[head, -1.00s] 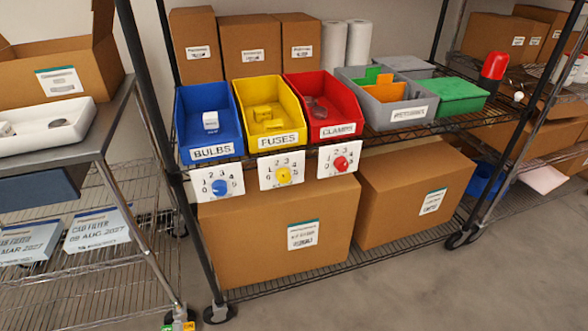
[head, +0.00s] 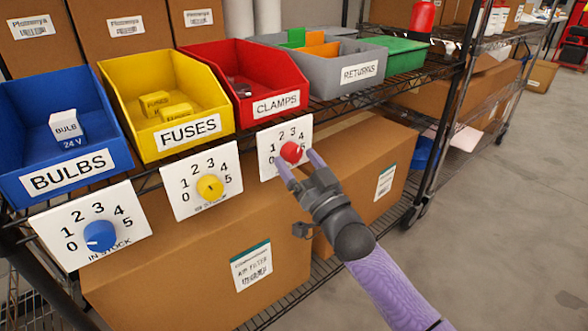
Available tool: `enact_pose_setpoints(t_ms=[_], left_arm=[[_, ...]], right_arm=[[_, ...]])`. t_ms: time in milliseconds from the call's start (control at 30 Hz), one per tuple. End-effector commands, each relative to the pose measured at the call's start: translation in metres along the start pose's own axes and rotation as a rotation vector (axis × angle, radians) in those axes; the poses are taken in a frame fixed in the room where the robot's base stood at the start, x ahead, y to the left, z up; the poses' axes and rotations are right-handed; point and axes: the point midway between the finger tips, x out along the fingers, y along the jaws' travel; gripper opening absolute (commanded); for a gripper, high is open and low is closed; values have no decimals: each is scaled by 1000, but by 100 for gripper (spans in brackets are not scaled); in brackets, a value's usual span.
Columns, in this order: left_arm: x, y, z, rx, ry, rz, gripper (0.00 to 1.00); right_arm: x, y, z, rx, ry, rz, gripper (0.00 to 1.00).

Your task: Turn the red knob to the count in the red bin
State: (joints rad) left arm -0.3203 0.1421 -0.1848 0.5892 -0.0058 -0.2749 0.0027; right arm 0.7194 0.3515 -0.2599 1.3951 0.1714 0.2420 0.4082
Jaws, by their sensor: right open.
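The red knob (head: 292,151) sits on a white dial card (head: 268,140) below the red bin (head: 214,60), labelled CLAMPS. The card's numbers are partly hidden by my gripper, and I cannot tell where the knob points. The red bin holds a few clear or dark items (head: 241,88) near its front; their count is unclear. My right gripper (head: 300,163) is open, with its fingertips at the lower side of the red knob, one on the left and one on the right. I cannot tell if they touch it. My left gripper is not in view.
A yellow FUSES bin (head: 197,108) with a yellow knob (head: 210,187) and a blue BULBS bin (head: 22,108) with a blue knob (head: 99,235) stand to the left. A grey RETURNS bin (head: 330,88) stands right. Cardboard boxes (head: 200,270) fill the shelf below.

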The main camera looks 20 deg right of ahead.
Motion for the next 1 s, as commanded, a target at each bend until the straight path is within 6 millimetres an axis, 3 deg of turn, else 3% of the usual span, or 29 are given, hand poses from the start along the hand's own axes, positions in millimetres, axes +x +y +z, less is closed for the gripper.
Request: enact_pose_setpoints(t_ms=[300, 700, 733, 1000], left_arm=[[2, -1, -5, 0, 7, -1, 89], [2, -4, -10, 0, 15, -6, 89], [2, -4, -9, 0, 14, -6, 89], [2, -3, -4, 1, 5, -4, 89]], right_arm=[[5, 0, -1, 0, -1, 0, 89], [5, 0, 0, -1, -1, 0, 4], [4, 0, 0, -1, -1, 0, 0], [4, 0, 0, -32, -1, -12, 0]])
